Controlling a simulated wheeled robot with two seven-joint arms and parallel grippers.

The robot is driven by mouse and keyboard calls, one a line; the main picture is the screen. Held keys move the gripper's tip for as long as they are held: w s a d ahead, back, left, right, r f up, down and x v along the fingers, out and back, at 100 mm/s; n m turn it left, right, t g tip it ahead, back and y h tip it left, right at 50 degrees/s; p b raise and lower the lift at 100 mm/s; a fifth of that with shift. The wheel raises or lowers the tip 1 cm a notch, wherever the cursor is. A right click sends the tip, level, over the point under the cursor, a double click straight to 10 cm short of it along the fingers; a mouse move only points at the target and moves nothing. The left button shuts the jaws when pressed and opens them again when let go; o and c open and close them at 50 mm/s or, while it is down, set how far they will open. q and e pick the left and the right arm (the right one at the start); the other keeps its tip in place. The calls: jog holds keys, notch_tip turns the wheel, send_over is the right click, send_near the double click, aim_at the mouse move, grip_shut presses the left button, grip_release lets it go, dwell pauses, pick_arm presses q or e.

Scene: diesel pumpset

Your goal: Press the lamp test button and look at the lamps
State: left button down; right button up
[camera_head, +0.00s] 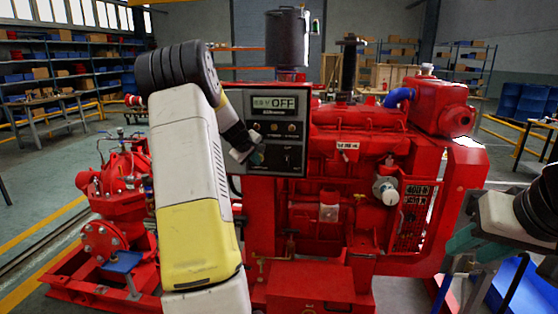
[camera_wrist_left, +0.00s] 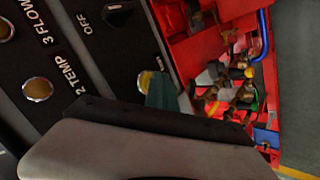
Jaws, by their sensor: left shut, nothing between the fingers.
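An amber lamp (camera_wrist_left: 38,90) sits by the label 2 TEMP, and another lamp (camera_wrist_left: 5,30) is near 3 FLOW. Neither looks clearly lit. The lamp test button cannot be picked out.
The red engine (camera_head: 360,140) fills the space right of the panel, with a blue hose (camera_head: 399,97) on top. A red pump (camera_head: 112,215) stands at the left. A black switch (camera_wrist_left: 118,12) marked OFF is on the panel. Shelves line the back.

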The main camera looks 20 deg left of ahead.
pick_arm(q)
jog(key=shift+s+d, duration=0.2)
jog(key=shift+s, duration=0.5)
jog(key=s, duration=0.2)
jog(key=s+d, duration=0.1)
jog(key=s, duration=0.2)
jog(key=shift+d, duration=0.1)
jog(key=shift+w, duration=0.1)
dwell(0.5)
